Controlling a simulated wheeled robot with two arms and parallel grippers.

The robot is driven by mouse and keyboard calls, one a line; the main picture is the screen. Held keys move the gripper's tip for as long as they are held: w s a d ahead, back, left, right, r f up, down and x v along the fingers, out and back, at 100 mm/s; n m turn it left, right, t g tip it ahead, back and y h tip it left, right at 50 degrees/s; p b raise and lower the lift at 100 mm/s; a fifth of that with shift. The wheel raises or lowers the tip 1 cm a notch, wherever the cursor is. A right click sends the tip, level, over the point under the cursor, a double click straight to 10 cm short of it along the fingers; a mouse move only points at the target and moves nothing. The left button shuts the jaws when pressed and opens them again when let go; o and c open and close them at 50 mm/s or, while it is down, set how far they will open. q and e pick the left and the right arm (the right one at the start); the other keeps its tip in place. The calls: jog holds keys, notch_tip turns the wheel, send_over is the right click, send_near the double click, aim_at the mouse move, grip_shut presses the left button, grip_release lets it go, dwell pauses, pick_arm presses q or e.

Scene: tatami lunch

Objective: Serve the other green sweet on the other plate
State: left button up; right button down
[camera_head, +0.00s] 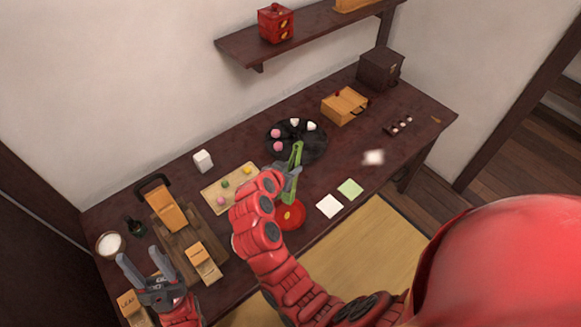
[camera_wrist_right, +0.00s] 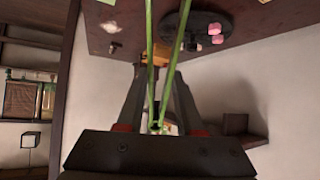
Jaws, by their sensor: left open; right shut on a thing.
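My right gripper (camera_head: 292,179) is shut on green tongs (camera_head: 297,156), held over the table beside the black round tray; the tongs also show in the right wrist view (camera_wrist_right: 153,60), their tips beyond its upper edge. A green sweet (camera_head: 225,184) lies on a light wooden board (camera_head: 210,195) with pink and yellow sweets, left of the right gripper. A red plate (camera_head: 297,222) with a small yellow spot or piece on it is partly behind my right arm. Another plate cannot be made out clearly. My left gripper (camera_head: 138,253) is open and empty above the table's near-left part.
The black tray (camera_head: 318,150) holds pink and white sweets. White (camera_head: 329,206) and green (camera_head: 350,189) squares lie right of the red plate. A white cube (camera_head: 203,161), wooden boxes (camera_head: 168,208) and a bowl (camera_head: 110,243) stand left. The table's right part has free room.

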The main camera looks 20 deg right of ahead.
notch_tip(320, 180, down, 9)
jog(key=b, duration=0.2)
jog(key=shift+b, duration=0.3)
jog(key=shift+r, duration=0.1)
jog(key=c, duration=0.9)
grip_release()
notch_tip(320, 180, up, 10)
jog(key=p, duration=0.3)
